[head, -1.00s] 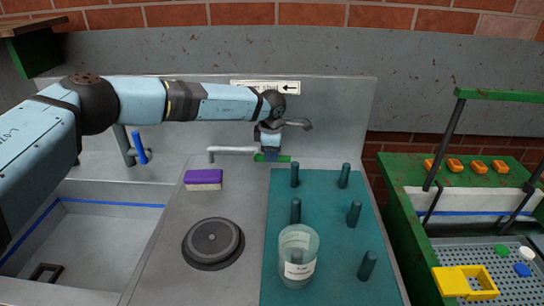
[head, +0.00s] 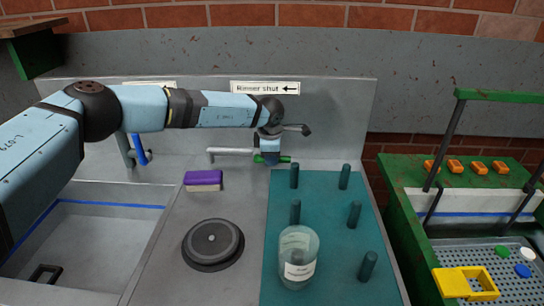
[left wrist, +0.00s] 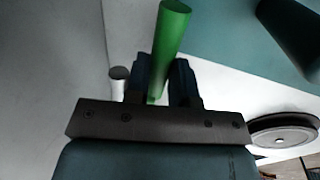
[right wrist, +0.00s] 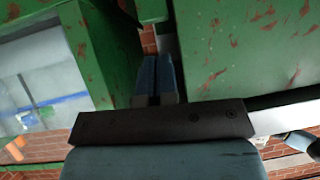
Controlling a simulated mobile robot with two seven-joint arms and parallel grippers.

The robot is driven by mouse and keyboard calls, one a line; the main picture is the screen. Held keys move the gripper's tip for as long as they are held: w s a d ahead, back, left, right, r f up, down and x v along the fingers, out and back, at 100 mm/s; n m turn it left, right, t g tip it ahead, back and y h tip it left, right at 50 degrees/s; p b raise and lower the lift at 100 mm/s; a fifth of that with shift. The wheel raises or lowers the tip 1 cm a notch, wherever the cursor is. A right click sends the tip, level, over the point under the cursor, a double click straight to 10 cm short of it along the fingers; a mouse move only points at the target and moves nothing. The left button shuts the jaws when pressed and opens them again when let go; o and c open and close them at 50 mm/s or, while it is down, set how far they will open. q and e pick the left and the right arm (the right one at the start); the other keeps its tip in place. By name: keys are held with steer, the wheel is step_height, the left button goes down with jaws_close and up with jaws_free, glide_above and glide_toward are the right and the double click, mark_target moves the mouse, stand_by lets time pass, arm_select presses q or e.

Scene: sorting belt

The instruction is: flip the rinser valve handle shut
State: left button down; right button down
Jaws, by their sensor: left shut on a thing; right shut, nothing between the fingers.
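The rinser valve handle is a green bar (head: 285,158) at the end of the pale rinser pipe (head: 230,151), by the back wall. My left gripper (head: 270,160) reaches down onto it from above and is shut on it. In the left wrist view the green handle (left wrist: 172,35) runs up from between the two dark fingers (left wrist: 165,80). A sign (head: 265,88) reading "Rinser shut" with a left arrow is on the back panel. My right gripper (right wrist: 158,78) shows only in its wrist view, shut and empty, near green framework.
A teal mat (head: 325,250) with several upright pegs lies in front of the valve; a clear labelled jar (head: 298,262) stands over one. A purple sponge (head: 203,177) and a round black disc (head: 213,242) are to the left. A green-framed belt station (head: 400,200) stands at right.

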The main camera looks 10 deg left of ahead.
arm_select(q)
steer(key=h, duration=0.2)
steer(key=a+r+t+h+b, duration=0.1)
steer(key=h, duration=0.1)
steer(key=shift+s+r, duration=0.1)
steer(key=shift+r, duration=0.05)
steer(key=shift+a+r+n+h+b, duration=0.2)
steer(key=shift+h+b, duration=0.1)
steer(key=shift+h, duration=0.25)
steer(key=shift+a+r+n+h+b, duration=0.15)
steer(key=shift+h+b, duration=0.15)
steer(key=shift+h, duration=0.25)
steer(key=shift+t, duration=0.3)
arm_select(e)
steer(key=shift+w+a+f, duration=0.15)
steer(key=shift+f, duration=0.05)
arm_select(q)
steer(key=shift+r, duration=0.15)
steer(key=c, duration=1.2)
jaws_free()
steer(key=shift+c, duration=0.2)
